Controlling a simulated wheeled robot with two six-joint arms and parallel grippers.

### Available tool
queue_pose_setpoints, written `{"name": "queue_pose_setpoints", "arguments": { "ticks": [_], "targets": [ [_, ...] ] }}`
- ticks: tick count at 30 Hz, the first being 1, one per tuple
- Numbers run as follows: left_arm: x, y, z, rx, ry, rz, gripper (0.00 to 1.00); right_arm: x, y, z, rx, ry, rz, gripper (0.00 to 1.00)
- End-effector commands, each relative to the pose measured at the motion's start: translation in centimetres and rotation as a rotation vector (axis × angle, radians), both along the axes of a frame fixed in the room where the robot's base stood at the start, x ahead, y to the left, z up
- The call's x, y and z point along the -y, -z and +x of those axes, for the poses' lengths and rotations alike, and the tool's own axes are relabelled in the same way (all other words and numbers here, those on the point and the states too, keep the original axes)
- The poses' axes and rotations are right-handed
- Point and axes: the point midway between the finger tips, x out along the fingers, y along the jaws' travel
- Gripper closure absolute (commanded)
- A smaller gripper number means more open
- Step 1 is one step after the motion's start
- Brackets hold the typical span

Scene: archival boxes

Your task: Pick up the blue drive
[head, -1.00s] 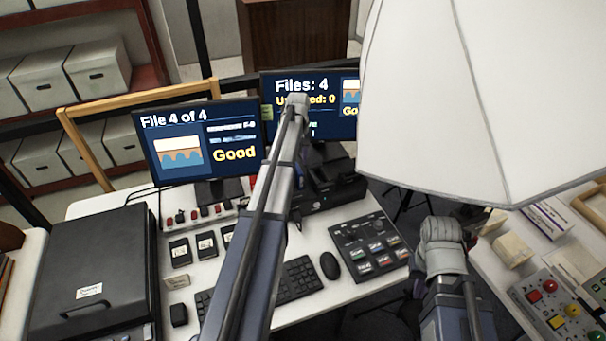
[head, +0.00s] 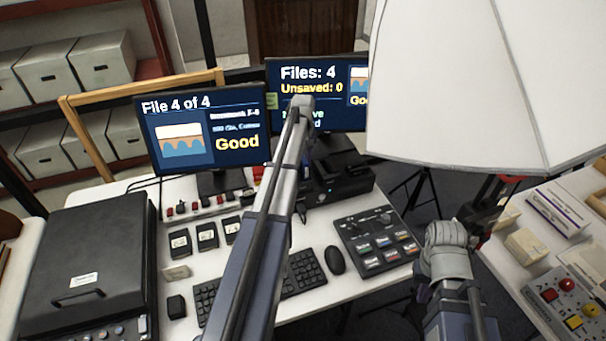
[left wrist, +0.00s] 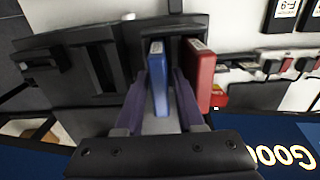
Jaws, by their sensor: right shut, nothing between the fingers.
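The blue drive (left wrist: 158,80) stands upright in a slot of a black dock (left wrist: 187,24), seen in the left wrist view. My left gripper (left wrist: 161,88) has one finger on each side of it. The fingers look parted, with a narrow gap on the drive's right. A red drive (left wrist: 202,76) stands just right of the right finger. In the head view my left arm covers most of this spot, and the blue drive cannot be made out. My right gripper (head: 447,245) is over the gap right of the desk; its fingertips are hard to see.
A black machine (head: 340,185), a control panel (head: 375,240), a mouse (head: 335,260) and a keyboard (head: 300,272) lie around my left arm. A large white lamp shade (head: 470,90) fills the upper right.

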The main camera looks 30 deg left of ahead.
Motion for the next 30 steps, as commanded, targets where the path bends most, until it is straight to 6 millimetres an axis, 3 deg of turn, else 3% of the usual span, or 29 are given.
{"name": "queue_pose_setpoints", "arguments": {
  "ticks": [1, 4, 13, 23, 30],
  "targets": [
    [0.00, 1.37, 0.00, 0.000, 0.000, 0.000, 0.62, 0.00, 1.37, 0.00, 0.000, 0.000, 0.000, 1.00],
    [0.01, 2.15, 0.00, 0.000, 0.000, 0.000, 0.62, 0.00, 2.15, 0.01, 0.000, 0.000, 0.000, 1.00],
    [0.03, 2.08, 0.00, 0.000, 0.001, 0.000, 0.64, 0.00, 2.07, 0.00, 0.000, 0.000, 0.000, 1.00],
    [0.03, 2.08, 0.01, 0.000, 0.001, 0.000, 1.00, 0.00, 2.08, 0.00, 0.000, 0.000, 0.000, 1.00],
    [0.03, 2.08, 0.00, 0.000, 0.001, 0.000, 1.00, 0.00, 2.08, 0.00, 0.000, 0.000, 0.000, 1.00]
  ]
}}
